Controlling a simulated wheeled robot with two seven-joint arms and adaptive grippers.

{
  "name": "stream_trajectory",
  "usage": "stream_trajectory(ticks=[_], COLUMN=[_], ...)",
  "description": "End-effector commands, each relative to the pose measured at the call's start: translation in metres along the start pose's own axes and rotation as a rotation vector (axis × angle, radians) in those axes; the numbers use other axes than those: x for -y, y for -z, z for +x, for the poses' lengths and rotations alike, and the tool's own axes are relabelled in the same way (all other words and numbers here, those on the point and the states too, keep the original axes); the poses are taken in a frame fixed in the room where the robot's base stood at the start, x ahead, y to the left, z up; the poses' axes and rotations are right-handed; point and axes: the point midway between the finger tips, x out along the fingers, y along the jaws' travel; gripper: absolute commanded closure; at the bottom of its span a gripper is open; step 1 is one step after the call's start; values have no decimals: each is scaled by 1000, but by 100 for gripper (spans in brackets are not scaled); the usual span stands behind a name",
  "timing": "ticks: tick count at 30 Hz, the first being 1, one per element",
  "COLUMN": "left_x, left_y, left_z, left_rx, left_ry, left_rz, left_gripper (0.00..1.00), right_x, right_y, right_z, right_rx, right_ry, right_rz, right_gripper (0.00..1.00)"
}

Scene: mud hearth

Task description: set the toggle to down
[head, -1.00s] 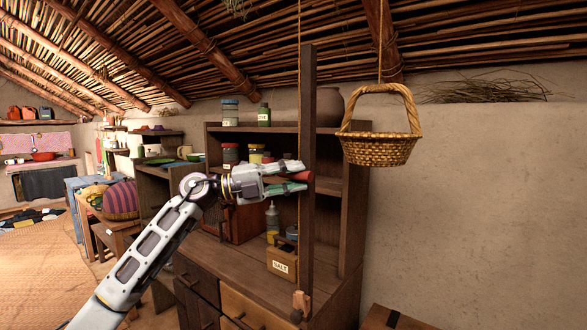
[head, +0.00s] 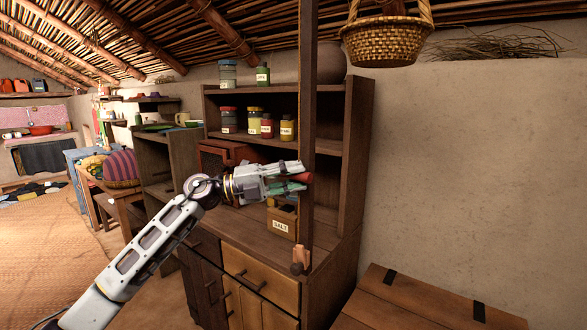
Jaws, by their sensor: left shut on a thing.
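The toggle appears to be a red-brown lever (head: 302,178) at a tall dark wooden post (head: 307,110) in front of the shelf unit. My left gripper (head: 293,178) comes in from the left and is shut on the lever beside the post. The fingers hide much of the lever, and where it joins the post cannot be seen clearly. My right gripper is not in view.
Behind the gripper stands a wooden shelf unit (head: 350,160) with several jars and a salt box (head: 281,222). A woven basket (head: 385,42) hangs at the upper right. A wooden chest (head: 430,300) stands at the lower right. The wall side is clear.

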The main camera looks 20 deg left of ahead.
Motion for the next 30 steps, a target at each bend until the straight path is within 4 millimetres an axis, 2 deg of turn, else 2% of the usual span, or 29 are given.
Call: stream_trajectory(ticks=[1,9,20,30], left_x=[-10,-42,-89,-141], left_y=[2,7,14,21], left_z=[-1,-6,-12,-20], left_rx=[-3,-3,-3,-3], left_ry=[-4,-4,-3,-3], left_rz=[4,4,3,3], left_gripper=[100,100,100,100], right_x=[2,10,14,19], right_y=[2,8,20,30], right_z=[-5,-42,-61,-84], right_rx=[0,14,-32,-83], right_ry=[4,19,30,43], right_rz=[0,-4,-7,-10], right_gripper=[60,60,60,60])
